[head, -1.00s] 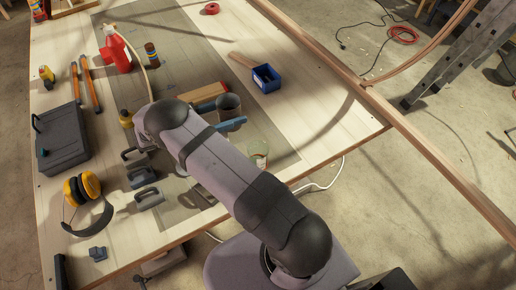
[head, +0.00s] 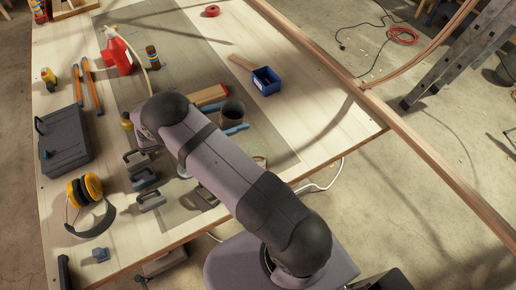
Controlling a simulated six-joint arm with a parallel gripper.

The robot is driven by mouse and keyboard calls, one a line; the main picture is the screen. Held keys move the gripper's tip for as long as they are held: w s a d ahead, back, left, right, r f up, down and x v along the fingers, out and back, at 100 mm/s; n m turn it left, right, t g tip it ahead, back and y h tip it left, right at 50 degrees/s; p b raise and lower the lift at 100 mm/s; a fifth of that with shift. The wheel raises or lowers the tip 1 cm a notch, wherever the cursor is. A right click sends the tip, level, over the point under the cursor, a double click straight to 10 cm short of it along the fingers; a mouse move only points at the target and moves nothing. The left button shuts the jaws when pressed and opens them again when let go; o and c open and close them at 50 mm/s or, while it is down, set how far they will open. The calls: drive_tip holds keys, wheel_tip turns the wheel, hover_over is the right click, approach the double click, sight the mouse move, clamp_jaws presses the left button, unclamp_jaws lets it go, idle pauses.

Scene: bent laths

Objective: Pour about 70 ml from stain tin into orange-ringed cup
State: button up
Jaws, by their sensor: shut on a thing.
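The stain tin (head: 233,113) is a dark grey, open-topped can with a dark inside. It shows just past my forearm, near the middle of the bench, and looks roughly upright. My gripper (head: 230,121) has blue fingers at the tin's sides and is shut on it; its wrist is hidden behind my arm. A clear cup (head: 261,159) shows only as a sliver at the right edge of my arm, near the front edge of the bench. Most of it is hidden and I cannot make out the ring's colour.
A wooden block (head: 211,95) lies behind the tin, and a blue box (head: 266,81) stands to its right. Several grey clamps (head: 146,179), a dark toolbox (head: 64,140) and yellow ear defenders (head: 84,190) lie left. The bench right of the tin is mostly clear.

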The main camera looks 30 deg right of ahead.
sight(241, 123)
drive_tip(key=shift+s+r+m, duration=0.15)
drive_tip(key=shift+r+m, duration=0.05)
drive_tip(key=shift+m, duration=0.1)
drive_tip(key=shift+s+d+f+m+t+y, duration=0.2)
drive_tip(key=shift+s+f+m+t+y, duration=0.1)
drive_tip(key=shift+s+f+m+y, duration=0.35)
drive_tip(key=shift+s+d+r+m+p, duration=0.2)
drive_tip(key=shift+s+r+m+p, duration=0.4)
drive_tip(key=shift+m, duration=0.25)
drive_tip(key=shift+f+t+y+b, duration=0.25)
drive_tip(key=shift+t+b, duration=0.05)
drive_tip(key=shift+b, duration=0.2)
drive_tip(key=shift+f+m+t+y+b, duration=0.15)
drive_tip(key=shift+f+m+t+b, duration=0.2)
drive_tip(key=shift+m, duration=0.25)
drive_tip(key=shift+f+m+t+y+b, duration=0.15)
drive_tip(key=shift+m+t+b, duration=0.1)
drive_tip(key=shift+m+b, duration=0.3)
drive_tip(key=shift+s+r+m, duration=0.1)
drive_tip(key=shift+r+m, duration=0.15)
drive_tip(key=shift+m, duration=0.1)
drive_tip(key=shift+r+m+t, duration=0.25)
drive_tip(key=shift+m+t, duration=0.05)
drive_tip(key=shift+f+m+t+y+b, duration=0.4)
drive_tip(key=shift+m+b, duration=0.2)
drive_tip(key=shift+b, duration=0.15)
drive_tip(key=shift+s+r+m+t+b, duration=0.3)
drive_tip(key=shift+r+m+b, duration=0.1)
drive_tip(key=shift+m+b, duration=0.25)
